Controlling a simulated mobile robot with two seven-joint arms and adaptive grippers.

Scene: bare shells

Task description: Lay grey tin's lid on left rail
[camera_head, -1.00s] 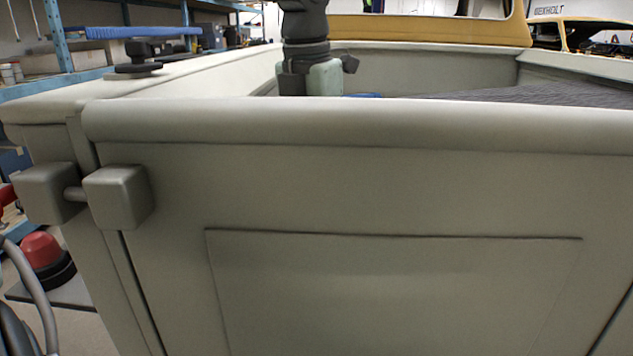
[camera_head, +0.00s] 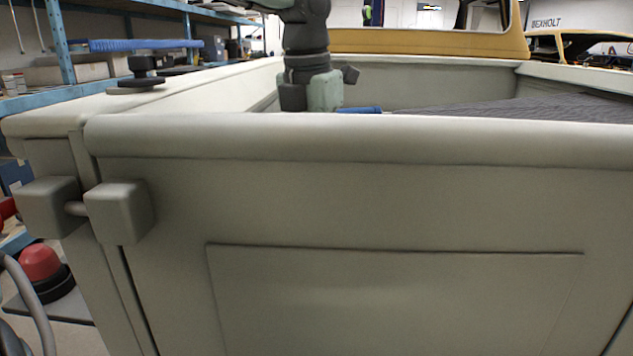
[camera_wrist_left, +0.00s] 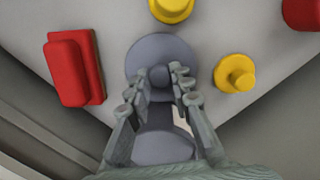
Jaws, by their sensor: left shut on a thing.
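In the left wrist view a blue-grey round lid (camera_wrist_left: 135,53) with a small knob lies beyond my left gripper (camera_wrist_left: 160,80). The fingers are shut on the knob. Whether the lid still touches a tin below cannot be seen. In the head view my left arm comes down behind the tailgate, and its fingers and the lid are hidden there. The left rail (camera_head: 205,88) is the pale side wall top running back from the near left corner. My right gripper is not in view.
A dark disc with a blocky top (camera_head: 140,80) occupies part of the left rail. The tailgate (camera_head: 380,140) stands in front of the bed. Around the lid are a red block (camera_wrist_left: 75,68), yellow knobbed pieces (camera_wrist_left: 236,73) and a red thing (camera_wrist_left: 303,12). Blue shelving stands at left.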

